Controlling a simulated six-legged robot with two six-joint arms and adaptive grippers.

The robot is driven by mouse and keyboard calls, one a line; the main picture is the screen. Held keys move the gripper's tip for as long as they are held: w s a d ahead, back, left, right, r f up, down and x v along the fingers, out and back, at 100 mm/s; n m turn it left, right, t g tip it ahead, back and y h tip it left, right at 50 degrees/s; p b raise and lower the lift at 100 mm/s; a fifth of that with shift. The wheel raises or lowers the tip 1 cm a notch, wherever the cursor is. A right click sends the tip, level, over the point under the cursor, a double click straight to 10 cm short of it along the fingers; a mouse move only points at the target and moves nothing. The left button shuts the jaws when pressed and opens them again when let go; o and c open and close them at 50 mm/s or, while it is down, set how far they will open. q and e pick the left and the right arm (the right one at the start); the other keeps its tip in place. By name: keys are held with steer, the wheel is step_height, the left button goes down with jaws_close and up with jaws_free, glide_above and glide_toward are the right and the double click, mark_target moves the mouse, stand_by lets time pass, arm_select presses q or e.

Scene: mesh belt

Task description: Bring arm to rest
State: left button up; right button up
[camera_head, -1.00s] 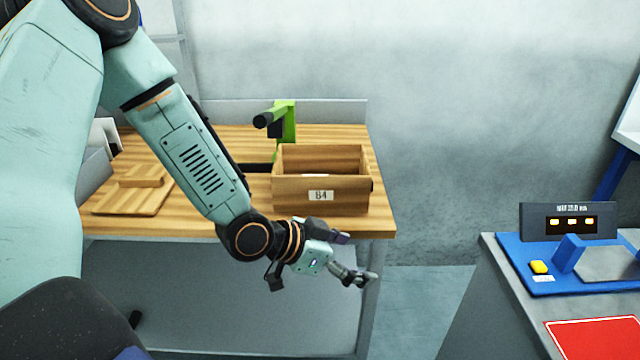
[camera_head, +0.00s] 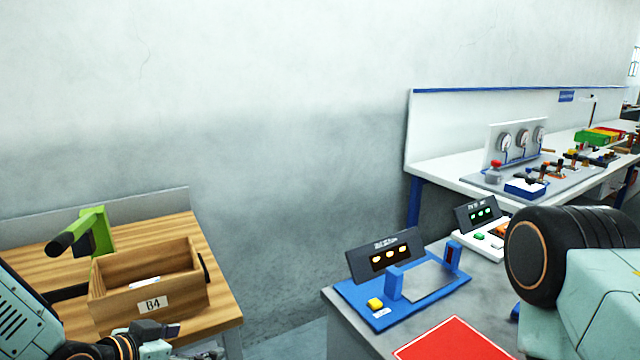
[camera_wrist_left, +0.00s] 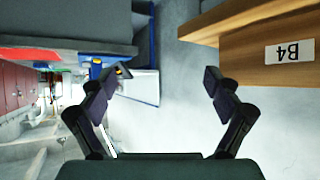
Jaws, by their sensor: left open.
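My left arm (camera_head: 22,320) reaches in from the lower left of the head view. Its gripper (camera_head: 198,341) is at the bottom edge, partly cut off, in front of the wooden bin marked B4 (camera_head: 187,292). In the left wrist view the two fingers of the left gripper (camera_wrist_left: 161,83) stand wide apart with nothing between them. The bin label also shows in that view (camera_wrist_left: 289,52), upside down, to the right of the fingers and apart from them. Part of my right arm (camera_head: 600,295) shows at the right edge; its gripper is out of view.
The wooden table (camera_head: 35,255) carries the bin and a green clamp-like fixture (camera_head: 93,232). A grey bench (camera_head: 345,320) holds a blue device (camera_head: 375,318) and a red panel (camera_head: 455,340). A white bench (camera_head: 440,165) with gauges stands behind. A floor gap separates table and bench.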

arm_select(q)
steer(key=w+a+r+n+t+y+p, duration=0.1)
steer(key=w+a+r+n+y+p, duration=0.2)
steer(key=w+a+r+n+y, duration=0.2)
steer(key=shift+w+a+r+n+y, duration=0.25)
steer(key=shift+w+a+n+y, duration=0.35)
steer(key=shift+a, duration=0.45)
